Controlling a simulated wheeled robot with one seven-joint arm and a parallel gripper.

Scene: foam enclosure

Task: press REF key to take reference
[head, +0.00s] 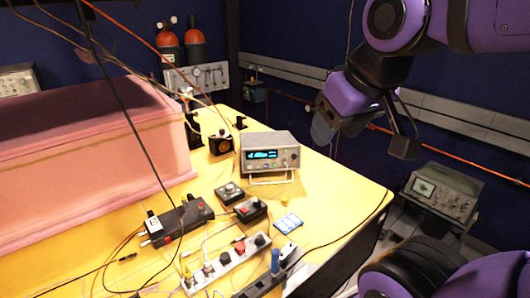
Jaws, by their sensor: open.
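A grey bench instrument (268,152) with a lit cyan display (262,154) stands on the yellow table, its front turned toward me. Small keys (269,165) sit in a row under the display, and a round knob is at the right of its face. The key labels are too small to read, so I cannot tell which is REF. My gripper (323,128) hangs in the air to the upper right of the instrument, apart from it. It is open; its fingers are small and dark here, and nothing shows between them.
Two small black button boxes (230,192) (250,209), a blue card (288,223) and a strip with knobs (228,263) lie in front of the instrument. A pink foam enclosure (80,150) fills the left. Loose cables cross the table. Another instrument (440,192) stands at the right.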

